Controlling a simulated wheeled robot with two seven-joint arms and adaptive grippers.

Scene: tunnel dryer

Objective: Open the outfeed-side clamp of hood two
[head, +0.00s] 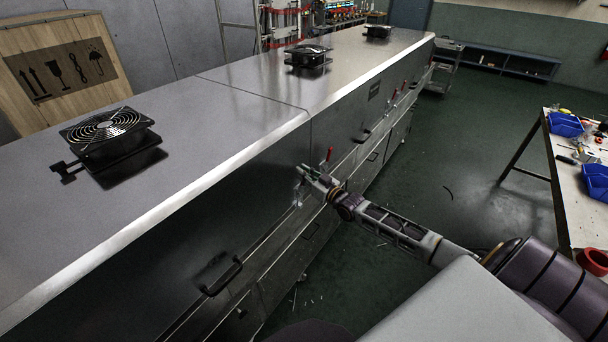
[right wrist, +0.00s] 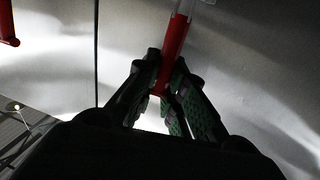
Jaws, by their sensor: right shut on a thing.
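My right gripper (head: 304,174) is at the front face of the long steel dryer, near the seam between two hood sections. In the right wrist view its fingers (right wrist: 168,92) are shut on the lower end of a red clamp handle (right wrist: 174,45). The handle stands slightly tilted, and a pale metal part shows at its top. A second red handle (right wrist: 7,24) is at the upper left there, across a dark vertical seam. In the head view a red handle (head: 329,154) rises just beside my gripper; I cannot tell whether it is the held one. My left gripper is not in view.
Fans (head: 106,132) sit on the hood tops. Black handles (head: 222,276) and more red clamp handles (head: 392,97) line the dryer front. A workbench (head: 562,190) with blue bins (head: 566,124) stands at the right. The green floor between is mostly clear.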

